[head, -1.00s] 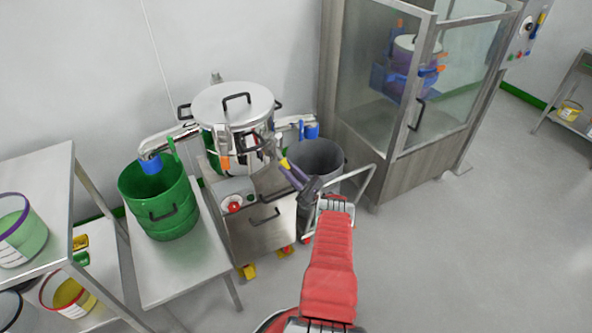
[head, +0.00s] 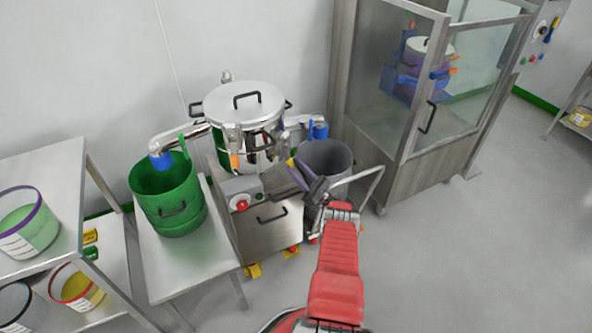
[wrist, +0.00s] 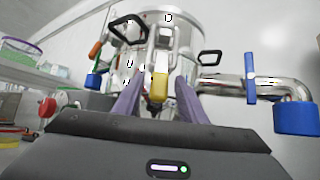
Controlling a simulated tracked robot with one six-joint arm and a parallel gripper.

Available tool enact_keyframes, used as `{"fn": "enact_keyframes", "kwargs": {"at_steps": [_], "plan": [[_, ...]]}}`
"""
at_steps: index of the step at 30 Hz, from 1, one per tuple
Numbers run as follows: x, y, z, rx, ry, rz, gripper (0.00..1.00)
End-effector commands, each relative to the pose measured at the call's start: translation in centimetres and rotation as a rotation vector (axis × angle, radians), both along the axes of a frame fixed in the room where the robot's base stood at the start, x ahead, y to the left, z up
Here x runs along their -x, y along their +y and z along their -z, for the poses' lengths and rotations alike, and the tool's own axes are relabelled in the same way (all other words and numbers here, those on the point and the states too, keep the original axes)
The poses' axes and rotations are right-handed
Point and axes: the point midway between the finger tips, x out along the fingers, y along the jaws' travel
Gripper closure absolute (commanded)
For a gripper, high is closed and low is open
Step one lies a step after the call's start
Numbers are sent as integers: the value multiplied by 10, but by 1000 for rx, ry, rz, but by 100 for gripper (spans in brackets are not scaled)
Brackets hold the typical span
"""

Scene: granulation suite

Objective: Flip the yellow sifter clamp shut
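The sifter (head: 238,112) is a shiny steel drum with a lidded top, standing on a steel cabinet. Its yellow clamp (wrist: 160,88) shows at the front of the drum in the wrist view, a short yellow handle above a dark bracket. In the head view the yellow clamp (head: 291,163) is a small patch by my fingertips. My gripper (wrist: 159,84) has its two purple fingers apart, one on each side of the yellow handle, with gaps visible. In the head view my gripper (head: 297,168) reaches the sifter's right front. Whether the clamp is latched cannot be told.
An orange clamp (head: 235,161) is on the sifter's left front. Pipes with blue ends flank the drum. A green bin (head: 168,205) stands left, a grey bin (head: 325,160) right behind my gripper. A glass-sided cabinet (head: 425,165) stands further right. Floor at right is open.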

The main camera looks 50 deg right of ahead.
Motion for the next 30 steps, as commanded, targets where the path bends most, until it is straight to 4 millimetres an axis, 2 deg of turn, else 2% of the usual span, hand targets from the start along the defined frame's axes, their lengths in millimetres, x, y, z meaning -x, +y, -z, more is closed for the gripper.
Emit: {"fn": "enact_keyframes", "kwargs": {"at_steps": [14, 30], "plan": [[1, -1, -2, -3, 3, 3, 58], [0, -1, -43, -1, 1, 2, 58]]}}
